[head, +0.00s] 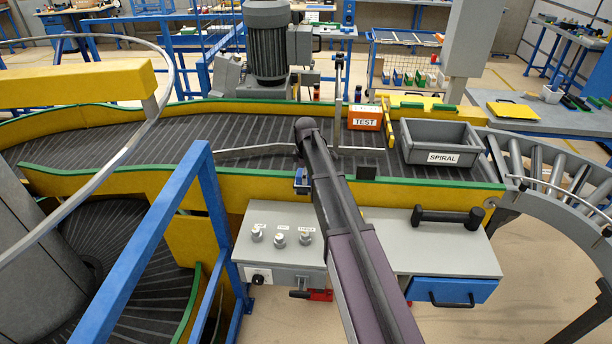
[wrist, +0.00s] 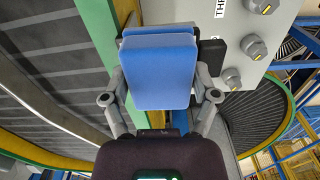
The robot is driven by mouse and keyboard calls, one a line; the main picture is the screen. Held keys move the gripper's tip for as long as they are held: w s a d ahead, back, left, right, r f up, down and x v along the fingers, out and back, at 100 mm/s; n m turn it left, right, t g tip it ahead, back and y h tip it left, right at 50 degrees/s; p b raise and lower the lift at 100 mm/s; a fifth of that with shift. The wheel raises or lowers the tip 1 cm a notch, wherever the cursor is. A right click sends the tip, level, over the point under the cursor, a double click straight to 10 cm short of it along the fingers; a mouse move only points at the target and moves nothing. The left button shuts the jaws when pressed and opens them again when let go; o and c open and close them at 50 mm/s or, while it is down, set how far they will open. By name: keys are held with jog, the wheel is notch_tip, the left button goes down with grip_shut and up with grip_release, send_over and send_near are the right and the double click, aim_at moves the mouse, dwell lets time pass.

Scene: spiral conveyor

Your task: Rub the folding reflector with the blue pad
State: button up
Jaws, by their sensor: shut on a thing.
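In the wrist view, my gripper (wrist: 161,78) is shut on the blue pad (wrist: 158,65), with a finger on either side of it. The pad is a thick rounded block and covers much of what lies behind it. A black part (wrist: 212,54) shows just right of the pad's far end; I cannot tell whether it belongs to the folding reflector. I cannot make out the reflector for certain in either view. In the head view, my arm hides most of the gripper; a small blue and dark piece (head: 301,180) shows beside the arm at the conveyor's front rail.
A grey control box (head: 280,245) with several knobs stands below the rail. The slatted conveyor (head: 230,135) carries an orange TEST box (head: 365,118) and a grey SPIRAL crate (head: 440,157). A blue guard frame (head: 150,240) stands left. A black handle (head: 446,216) lies right of my arm.

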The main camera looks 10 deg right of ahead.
jog(key=shift+w+a+r, duration=0.1)
dwell(0.4)
jog(key=shift+w+a, duration=0.15)
jog(key=shift+a, duration=0.4)
jog(key=shift+w+a, duration=0.1)
jog(key=shift+a, duration=0.1)
jog(key=shift+d, duration=0.2)
jog(key=shift+s+d, duration=0.3)
jog(key=shift+d, duration=0.2)
jog(key=shift+r+p, duration=2.9)
